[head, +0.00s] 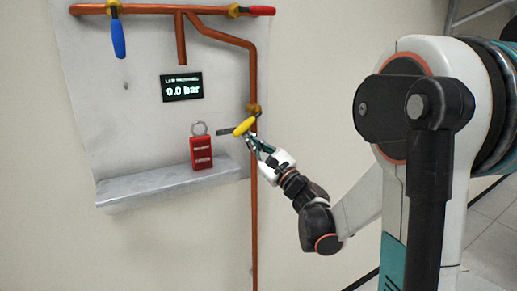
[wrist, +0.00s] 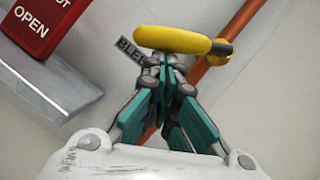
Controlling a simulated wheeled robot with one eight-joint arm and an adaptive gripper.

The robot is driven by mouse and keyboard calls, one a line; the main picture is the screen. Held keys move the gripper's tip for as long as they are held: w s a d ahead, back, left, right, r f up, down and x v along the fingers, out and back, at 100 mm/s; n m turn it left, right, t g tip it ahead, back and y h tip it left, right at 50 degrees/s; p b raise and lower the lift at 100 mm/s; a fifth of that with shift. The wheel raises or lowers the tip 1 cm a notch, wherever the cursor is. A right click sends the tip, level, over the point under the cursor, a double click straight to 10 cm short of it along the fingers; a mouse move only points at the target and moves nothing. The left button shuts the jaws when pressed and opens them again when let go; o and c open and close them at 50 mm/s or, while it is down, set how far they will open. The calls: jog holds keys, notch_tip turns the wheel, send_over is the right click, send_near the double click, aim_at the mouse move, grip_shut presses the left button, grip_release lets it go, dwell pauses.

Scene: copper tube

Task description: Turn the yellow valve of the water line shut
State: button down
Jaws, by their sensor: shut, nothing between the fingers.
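The yellow valve handle (head: 243,126) sits on the vertical copper pipe (head: 254,200) at the right of the wall panel. It points left and slightly down, across the pipe. In the wrist view the yellow handle (wrist: 172,40) lies across the picture just beyond my fingertips, its right end at the pipe. My gripper (head: 251,141) is shut and empty just below the handle. In the wrist view my gripper (wrist: 165,62) has its fingertips together at the handle's lower edge; I cannot tell whether they touch it. A tag reading "BLEE" (wrist: 131,50) is partly hidden behind them.
A red lock (head: 201,152) stands on the grey shelf (head: 165,185) left of the valve. A blue handle (head: 118,40) and a red handle (head: 262,11) are on the upper pipe. A display (head: 181,87) reads 0.0 bar. The wall right of the pipe is clear.

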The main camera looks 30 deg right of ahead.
aim_at(241, 133)
jog(key=shift+a+r+m+t+h, duration=0.3)
jog(key=shift+a+r+m+h, duration=0.3)
jog(key=shift+a+r+m, duration=0.7)
jog(key=shift+a+r+n, duration=0.25)
jog(key=shift+a+n, duration=0.05)
jog(key=shift+a, duration=0.1)
